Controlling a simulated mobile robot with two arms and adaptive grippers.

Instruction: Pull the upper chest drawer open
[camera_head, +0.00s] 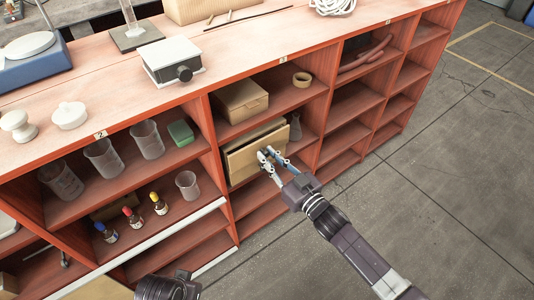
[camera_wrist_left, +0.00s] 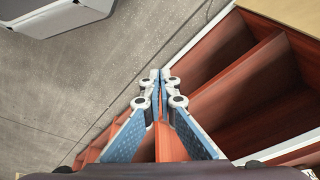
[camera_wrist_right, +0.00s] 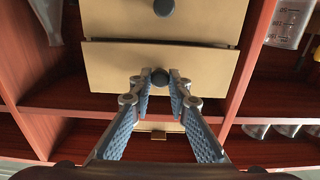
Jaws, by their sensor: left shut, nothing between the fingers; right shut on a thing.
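A small tan chest (camera_head: 240,163) stands on a middle shelf of the red bench. The right wrist view shows it upside down, with the upper drawer front (camera_wrist_right: 112,68) below the lower drawer front (camera_wrist_right: 120,18). My right gripper (camera_head: 268,155) is shut on the dark round knob (camera_wrist_right: 159,77) of the upper drawer. This drawer seems to stand slightly proud of the chest; how far is unclear. The lower knob (camera_wrist_right: 164,7) is free. My left gripper (camera_wrist_left: 160,78) is shut and empty beside the shelves, away from the chest.
A cardboard box (camera_head: 240,100) and a tape roll (camera_head: 302,80) sit on the shelf above. A glass flask (camera_head: 295,128) stands right of the chest. A beaker (camera_head: 187,185) stands to its left, beyond the red divider. The floor (camera_head: 430,180) in front is clear.

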